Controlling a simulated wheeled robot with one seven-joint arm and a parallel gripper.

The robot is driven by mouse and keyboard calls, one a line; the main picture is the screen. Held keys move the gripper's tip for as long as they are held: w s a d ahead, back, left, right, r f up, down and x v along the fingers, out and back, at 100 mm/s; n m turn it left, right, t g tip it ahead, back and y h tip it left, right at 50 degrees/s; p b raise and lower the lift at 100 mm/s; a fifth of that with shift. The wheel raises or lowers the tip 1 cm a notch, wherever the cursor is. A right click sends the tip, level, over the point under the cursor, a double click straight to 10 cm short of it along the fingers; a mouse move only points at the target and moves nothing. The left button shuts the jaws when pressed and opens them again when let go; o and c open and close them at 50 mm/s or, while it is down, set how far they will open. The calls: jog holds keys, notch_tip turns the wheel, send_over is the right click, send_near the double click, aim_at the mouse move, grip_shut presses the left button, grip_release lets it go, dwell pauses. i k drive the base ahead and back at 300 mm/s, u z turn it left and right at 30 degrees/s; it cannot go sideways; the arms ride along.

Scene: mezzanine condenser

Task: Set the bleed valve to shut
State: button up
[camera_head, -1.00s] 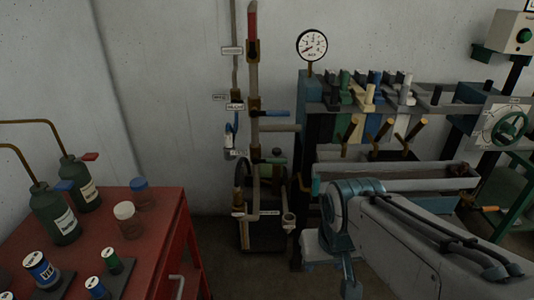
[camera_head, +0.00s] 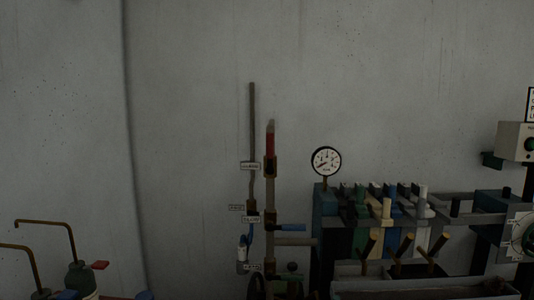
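Two thin vertical pipes stand against the wall in the head view. The right pipe (camera_head: 269,200) carries a valve with a red handle (camera_head: 270,145) standing upright along the pipe. The left pipe (camera_head: 251,125) has a brass fitting and a small blue-and-white part (camera_head: 243,245) low down. Small white tags (camera_head: 250,166) hang by these fittings, but their lettering is too small to read, so I cannot tell which valve is the bleed valve. My gripper is not in view.
A round pressure gauge (camera_head: 326,161) stands right of the pipes, above a rack of coloured levers (camera_head: 387,210). A trough (camera_head: 420,290) runs below it. Green bottles (camera_head: 80,278) with bent brass spouts are at lower left. The upper wall is bare.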

aim_at(269, 169)
jog(key=z, duration=0.2)
jog(key=i, duration=1.25)
jog(key=u, duration=0.65)
